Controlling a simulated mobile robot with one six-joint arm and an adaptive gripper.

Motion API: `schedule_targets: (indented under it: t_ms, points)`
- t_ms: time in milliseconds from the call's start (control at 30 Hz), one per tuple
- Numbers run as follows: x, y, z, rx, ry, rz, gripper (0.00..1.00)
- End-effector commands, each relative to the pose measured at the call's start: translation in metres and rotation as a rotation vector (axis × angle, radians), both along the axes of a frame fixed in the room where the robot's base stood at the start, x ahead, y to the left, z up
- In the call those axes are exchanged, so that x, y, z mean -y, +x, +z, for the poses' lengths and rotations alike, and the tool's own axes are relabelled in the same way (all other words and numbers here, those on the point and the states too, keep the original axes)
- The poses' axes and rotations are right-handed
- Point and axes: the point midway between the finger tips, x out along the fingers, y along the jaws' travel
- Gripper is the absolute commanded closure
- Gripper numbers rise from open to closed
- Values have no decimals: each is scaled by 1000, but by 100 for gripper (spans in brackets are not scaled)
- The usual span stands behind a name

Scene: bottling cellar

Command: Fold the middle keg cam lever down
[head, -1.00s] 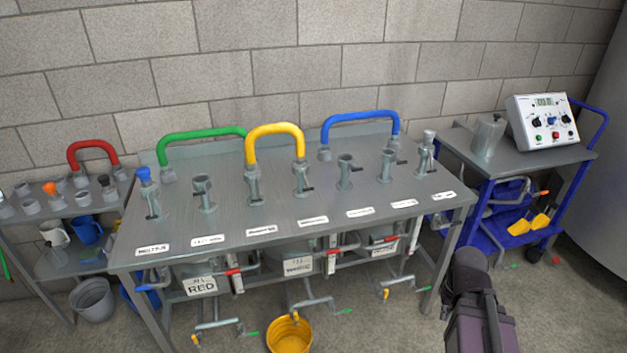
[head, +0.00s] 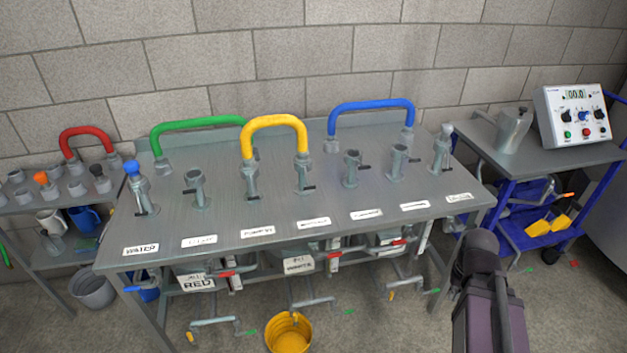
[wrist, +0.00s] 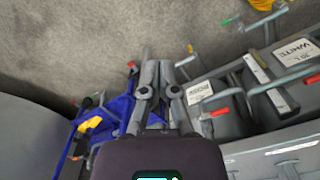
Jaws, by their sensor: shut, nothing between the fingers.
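The middle keg, with a label reading WHITE (head: 299,263), sits under the steel table. Its red-tipped cam lever (head: 333,256) sticks out to the right of the label, by a pale upright block. In the wrist view the WHITE label (wrist: 295,50) is at the right, with a red lever tip (wrist: 312,79) near the picture edge. My gripper (wrist: 157,65) is shut and empty, out to the side of the kegs and apart from the levers. The head view shows only my purple arm link at lower right, not the fingers.
The left keg, marked RED (head: 197,282), has a red lever (head: 226,273). The right keg's red lever (head: 398,242) is partly under the table edge. A yellow bucket (head: 289,333) stands on the floor in front. A blue cart (head: 510,225) stands at the right.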

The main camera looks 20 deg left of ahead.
Motion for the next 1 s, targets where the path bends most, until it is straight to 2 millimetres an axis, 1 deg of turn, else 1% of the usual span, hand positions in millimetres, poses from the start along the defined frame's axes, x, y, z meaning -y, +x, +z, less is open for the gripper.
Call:
schedule_targets:
  t_ms: [233, 367, 467, 567, 767, 967, 1000]
  points:
    - [0, 0, 1, 0, 0, 1, 100]
    - [-5, 5, 5, 4, 0, 9, 100]
    - [-12, 13, 14, 12, 0, 23, 100]
    - [-26, 25, 26, 23, 0, 48, 100]
    - [-74, 57, 62, 58, 2, 125, 100]
    - [-133, 91, 102, 103, 8, 213, 100]
    - [-147, 97, 110, 112, 10, 231, 100]
